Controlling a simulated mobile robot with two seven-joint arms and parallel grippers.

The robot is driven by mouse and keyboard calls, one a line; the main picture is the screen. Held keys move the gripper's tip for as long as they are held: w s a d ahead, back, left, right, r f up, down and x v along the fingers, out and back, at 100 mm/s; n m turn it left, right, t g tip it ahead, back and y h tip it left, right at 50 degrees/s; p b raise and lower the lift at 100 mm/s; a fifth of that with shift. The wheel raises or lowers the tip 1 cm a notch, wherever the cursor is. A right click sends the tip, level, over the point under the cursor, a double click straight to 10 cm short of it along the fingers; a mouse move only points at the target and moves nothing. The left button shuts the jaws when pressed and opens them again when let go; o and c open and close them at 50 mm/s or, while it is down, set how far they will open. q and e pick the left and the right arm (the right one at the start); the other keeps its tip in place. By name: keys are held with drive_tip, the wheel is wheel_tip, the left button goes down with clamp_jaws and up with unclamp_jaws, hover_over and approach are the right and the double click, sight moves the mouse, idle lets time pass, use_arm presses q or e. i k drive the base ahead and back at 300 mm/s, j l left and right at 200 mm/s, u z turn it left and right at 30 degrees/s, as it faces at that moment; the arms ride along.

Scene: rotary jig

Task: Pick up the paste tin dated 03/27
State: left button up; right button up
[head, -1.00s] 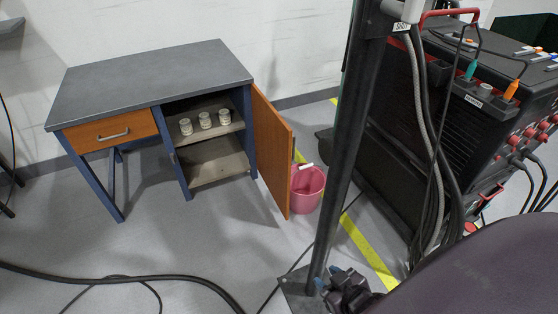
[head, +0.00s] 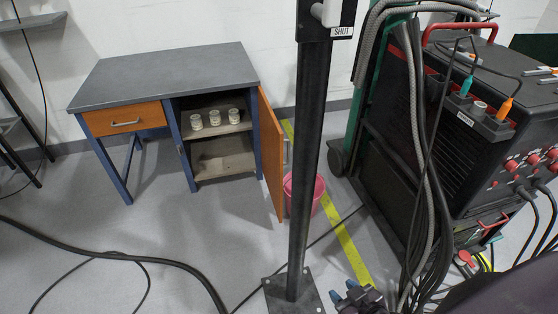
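Three small pale tins stand in a row on the upper shelf of the open cabinet under the desk: a left tin (head: 196,122), a middle tin (head: 214,118) and a right tin (head: 234,116). Their date labels are too small to read, so I cannot tell which is dated 03/27. My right gripper (head: 355,294) is low at the bottom of the view, far from the tins; its fingers are too small and dark to judge. My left gripper is not in view.
A black post (head: 304,170) on a floor plate stands between me and the cabinet's right side. The orange cabinet door (head: 271,150) is swung open, with a pink bucket (head: 318,192) behind it. A black welding machine (head: 440,130) fills the right. Cables (head: 130,257) cross the floor.

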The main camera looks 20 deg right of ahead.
sight(214, 115)
drive_tip(key=k+l, duration=0.1)
drive_tip(key=l, duration=0.35)
drive_tip(key=l+u, duration=0.1)
drive_tip(key=l, duration=0.4)
drive_tip(key=k+l, duration=0.15)
drive_tip(key=l, duration=0.3)
drive_tip(key=k+l, duration=0.1)
drive_tip(key=l, duration=0.4)
drive_tip(key=k+l+u, duration=0.1)
drive_tip(key=l, duration=0.35)
drive_tip(key=k+l, duration=0.1)
drive_tip(key=l, duration=0.35)
drive_tip(key=i+j+u, duration=0.2)
drive_tip(key=j, duration=0.15)
drive_tip(key=j+u, duration=0.2)
drive_tip(key=j, duration=0.15)
drive_tip(key=i+j+u, duration=0.15)
drive_tip(key=j+u, duration=0.2)
drive_tip(key=i+j+u, duration=0.2)
drive_tip(key=j+u, duration=0.15)
drive_tip(key=i+j+u, duration=0.6)
drive_tip(key=i, duration=0.25)
drive_tip(key=i+z, duration=1)
drive_tip(key=k, duration=0.1)
